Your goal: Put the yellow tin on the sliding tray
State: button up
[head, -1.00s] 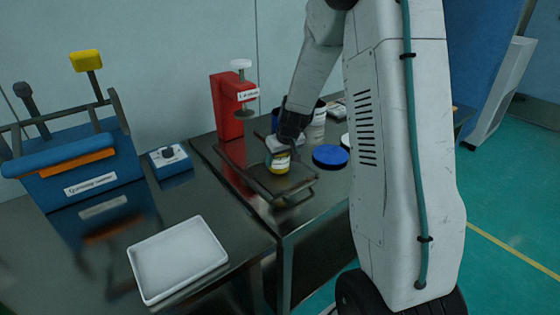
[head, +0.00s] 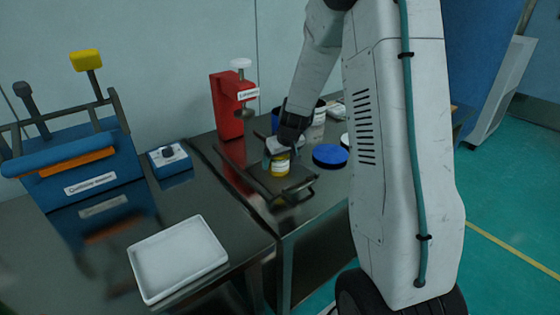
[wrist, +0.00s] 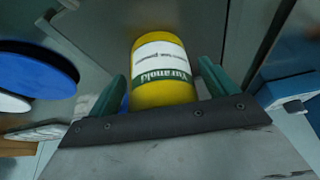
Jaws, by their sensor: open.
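The yellow tin (head: 280,167) with a white and green label stands upright on the dark sliding tray (head: 299,189) below the red press. My gripper (head: 276,158) is at the tin, coming from behind and above it. In the wrist view the tin (wrist: 162,72) lies between the two green fingers of my gripper (wrist: 163,88). The fingers are open, with a small gap showing on each side of the tin. My gripper hides part of the tin's top in the head view.
The red press (head: 228,105) stands behind the tray. A blue lid (head: 330,155) lies to its right. A white tray (head: 178,260), a small blue control box (head: 170,160) and a blue machine (head: 80,170) are on the left table. The front of that table is mostly clear.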

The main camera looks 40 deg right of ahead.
jog(key=v, duration=1.1)
jog(key=s+a+r+n+g+y, duration=0.1)
jog(key=s+a+r, duration=0.8)
jog(key=s+a, duration=0.4)
jog(key=s+a+g, duration=0.1)
jog(key=s+a, duration=0.1)
jog(key=s, duration=0.6)
jog(key=s+a+r+g, duration=0.1)
jog(key=s+a, duration=0.2)
jog(key=s, duration=0.6)
jog(key=shift+s+a+r+h, duration=0.15)
jog(key=shift+a+r+h, duration=0.15)
jog(key=shift+r, duration=0.05)
